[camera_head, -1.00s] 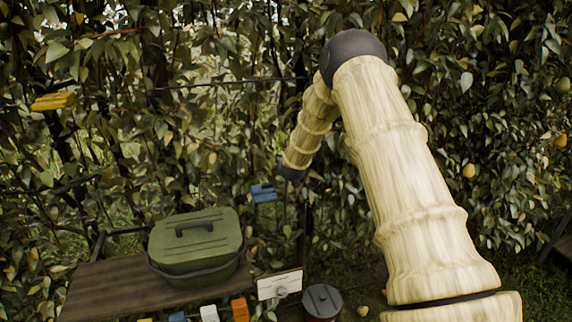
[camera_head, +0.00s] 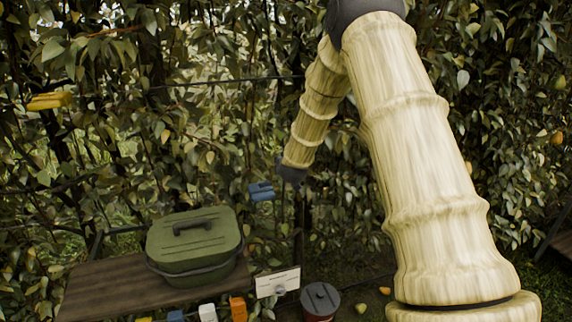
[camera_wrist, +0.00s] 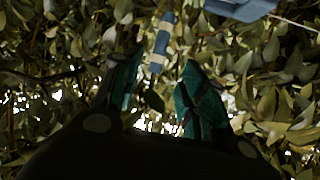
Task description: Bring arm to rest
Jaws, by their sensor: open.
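My arm rises at the right of the head view, bends at a dark joint near the top edge and hangs down toward the hedge. Its dark wrist end shows in the head view, but the fingers cannot be made out there. In the wrist view my gripper (camera_wrist: 160,82) is open, its two dark teal fingers apart, with nothing held between them. Leaves fill the space beyond the fingers. A blue and white stick-like thing (camera_wrist: 162,42) shows beyond the fingertips.
A blue clip (camera_head: 261,190) hangs just left of my wrist end. A green lidded box (camera_head: 195,245) stands on a wooden shelf (camera_head: 100,290). A dark-lidded can (camera_head: 320,300), a white label card (camera_head: 278,282) and fallen pears (camera_head: 385,291) are lower down. A yellow clip (camera_head: 49,101) hangs far left.

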